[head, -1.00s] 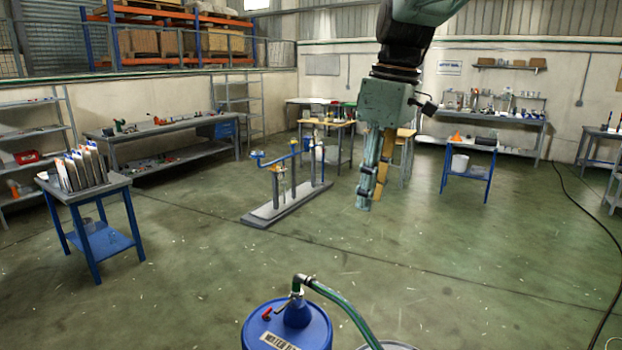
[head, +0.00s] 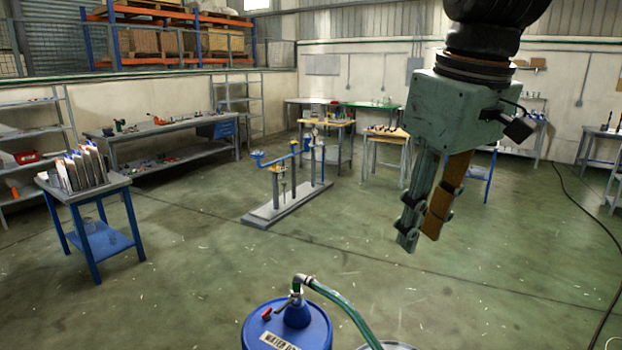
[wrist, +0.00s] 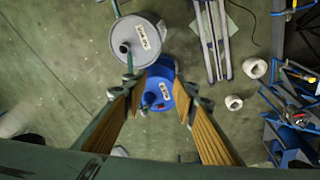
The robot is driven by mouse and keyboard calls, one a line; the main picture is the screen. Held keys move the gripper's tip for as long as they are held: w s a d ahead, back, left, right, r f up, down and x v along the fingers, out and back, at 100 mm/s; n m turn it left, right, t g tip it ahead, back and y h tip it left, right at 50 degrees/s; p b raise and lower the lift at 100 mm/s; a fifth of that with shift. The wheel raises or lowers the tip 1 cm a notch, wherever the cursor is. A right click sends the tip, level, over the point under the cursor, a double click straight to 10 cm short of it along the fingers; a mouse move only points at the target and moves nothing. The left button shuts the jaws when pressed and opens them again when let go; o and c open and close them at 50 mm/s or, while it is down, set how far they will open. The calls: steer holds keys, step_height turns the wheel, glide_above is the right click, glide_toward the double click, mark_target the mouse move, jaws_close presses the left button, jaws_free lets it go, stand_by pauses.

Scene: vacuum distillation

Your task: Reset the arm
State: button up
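My gripper (head: 420,238) hangs from the arm at the right of the head view, fingers pointing down and slightly left, high over the floor. In the wrist view its two fingers (wrist: 160,92) stand apart with nothing between them, so it is open and empty. A blue barrel (head: 262,312) with a label, a red-handled tap and a green hose stands at the bottom of the head view. It also shows far below, beyond the fingertips, in the wrist view (wrist: 160,73).
A grey drum (wrist: 118,60) stands beside the blue barrel. A grey-based stand (head: 265,215) with blue fittings is mid-floor. A blue cart (head: 92,188) stands at left; workbenches (head: 165,132) line the walls. The green floor (head: 480,285) at right is open.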

steer(key=s+d+f+m, duration=0.1)
steer(key=s+f+m, duration=0.2)
steer(key=s, duration=0.7)
steer(key=s+d+f+m+t, duration=0.1)
steer(key=s+d+f+m, duration=0.1)
steer(key=s, duration=0.8)
step_height(320, 180, down, 2)
steer(key=shift+d+m+t+h, duration=0.3)
steer(key=shift+m, duration=0.2)
